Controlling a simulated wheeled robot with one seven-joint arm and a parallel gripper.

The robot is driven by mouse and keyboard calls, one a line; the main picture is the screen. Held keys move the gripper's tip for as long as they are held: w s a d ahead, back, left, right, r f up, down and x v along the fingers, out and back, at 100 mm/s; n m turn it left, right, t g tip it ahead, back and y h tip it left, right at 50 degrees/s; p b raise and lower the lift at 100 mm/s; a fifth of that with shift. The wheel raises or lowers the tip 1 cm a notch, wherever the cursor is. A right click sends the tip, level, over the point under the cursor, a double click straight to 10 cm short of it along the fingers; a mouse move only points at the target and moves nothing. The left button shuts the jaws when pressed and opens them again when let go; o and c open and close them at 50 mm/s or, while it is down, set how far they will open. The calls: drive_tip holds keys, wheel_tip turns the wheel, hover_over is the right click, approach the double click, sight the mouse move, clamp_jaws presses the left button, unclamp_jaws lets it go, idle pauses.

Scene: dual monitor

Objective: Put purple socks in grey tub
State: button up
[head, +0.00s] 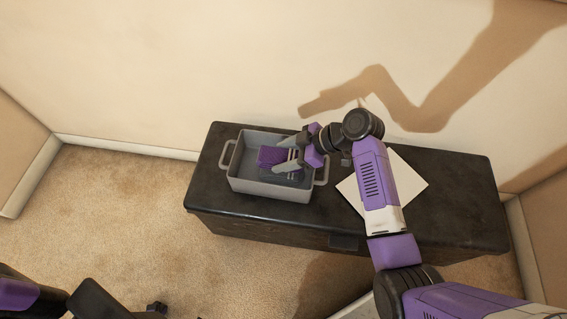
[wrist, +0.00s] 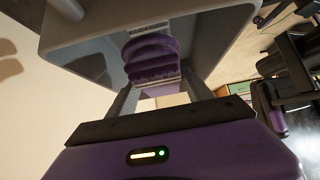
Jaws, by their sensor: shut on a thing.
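The purple socks (head: 272,156) are a folded bundle inside the outline of the grey tub (head: 270,188) in the head view. The tub stands on the left part of a dark cabinet top. My gripper (head: 290,158) reaches in over the tub's right side and is shut on the socks. In the wrist view the socks (wrist: 152,60) sit at the fingertips of my gripper (wrist: 160,88), with the tub's walls (wrist: 75,40) around them. Whether the socks touch the tub floor cannot be told.
The dark cabinet (head: 460,205) stands against the wall. A white flat sheet or board (head: 408,180) lies on it, partly under my arm. The tub has a handle (head: 226,155) at its left end. Carpet (head: 110,220) lies open at the left.

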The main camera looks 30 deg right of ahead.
drive_tip(key=shift+f+b, duration=0.5)
drive_tip(key=shift+f, duration=1.55)
drive_tip(key=shift+f, duration=0.15)
drive_tip(key=o, duration=1.5)
drive_tip(key=shift+s+d+r, duration=0.1)
drive_tip(key=shift+d+r, duration=0.1)
drive_tip(key=shift+r, duration=0.2)
drive_tip(key=p+v, duration=0.2)
drive_tip(key=v, duration=0.9)
drive_tip(key=shift+d+r, duration=0.1)
drive_tip(key=shift+d, duration=0.05)
